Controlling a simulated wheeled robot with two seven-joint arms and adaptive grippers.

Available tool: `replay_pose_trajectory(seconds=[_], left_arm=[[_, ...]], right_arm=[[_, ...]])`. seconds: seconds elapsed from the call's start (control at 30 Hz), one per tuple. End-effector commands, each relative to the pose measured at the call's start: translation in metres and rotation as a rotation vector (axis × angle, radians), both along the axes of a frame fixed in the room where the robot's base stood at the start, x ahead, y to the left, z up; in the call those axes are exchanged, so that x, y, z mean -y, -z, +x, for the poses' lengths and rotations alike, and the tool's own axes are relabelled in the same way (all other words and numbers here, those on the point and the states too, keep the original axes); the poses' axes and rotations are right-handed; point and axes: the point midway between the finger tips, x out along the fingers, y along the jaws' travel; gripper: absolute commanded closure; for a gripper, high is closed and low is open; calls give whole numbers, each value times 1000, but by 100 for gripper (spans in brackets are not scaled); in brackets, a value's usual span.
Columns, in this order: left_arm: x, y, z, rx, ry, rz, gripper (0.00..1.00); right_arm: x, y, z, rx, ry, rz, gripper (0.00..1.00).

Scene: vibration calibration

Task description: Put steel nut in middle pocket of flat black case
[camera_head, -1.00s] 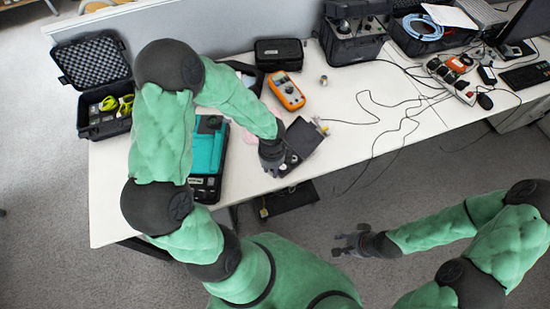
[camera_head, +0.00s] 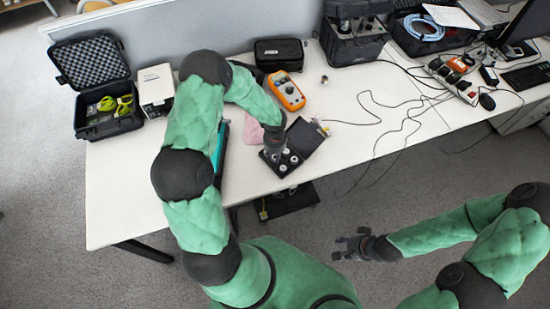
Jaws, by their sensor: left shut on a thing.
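The flat black case (camera_head: 284,168) lies near the front edge of the white table with its black lid (camera_head: 305,138) open to the right. Several small light round pieces sit in its tray; they are too small to tell apart. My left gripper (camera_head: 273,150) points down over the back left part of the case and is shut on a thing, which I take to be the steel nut. The gripper hides the nut, part of the tray and the middle pocket. My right gripper (camera_head: 345,247) hangs empty in front of the table, its fingers apart.
An orange multimeter (camera_head: 287,92), a small metal cylinder (camera_head: 324,79) and a black pouch (camera_head: 279,53) stand behind the case. A pink cloth (camera_head: 254,130) lies to its left. Loose cables (camera_head: 375,122) lie to the right.

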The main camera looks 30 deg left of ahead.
Motion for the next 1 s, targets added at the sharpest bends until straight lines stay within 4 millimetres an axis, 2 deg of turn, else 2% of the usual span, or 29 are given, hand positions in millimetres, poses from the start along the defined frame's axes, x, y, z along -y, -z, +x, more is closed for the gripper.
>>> replay_pose_trajectory(seconds=[0.03, 0.1, 0.5, 0.53, 0.57, 1.0], left_arm=[[0, 11, -1, -3, 0, -1, 100], [0, 17, 0, -1, 1, 0, 100], [0, 21, 0, 0, 1, 0, 100], [0, 22, -1, -1, 1, 0, 70], [0, 21, -1, -1, 1, 0, 63], [0, 15, 0, 0, 1, 0, 63]], right_arm=[[0, 5, 0, 0, 0, 0, 60], [0, 7, 0, 0, 0, 0, 60], [0, 10, 0, 0, 0, 0, 60], [0, 10, 0, 0, 0, 0, 60], [0, 9, 0, 0, 0, 0, 60], [0, 4, 0, 0, 0, 0, 60]])
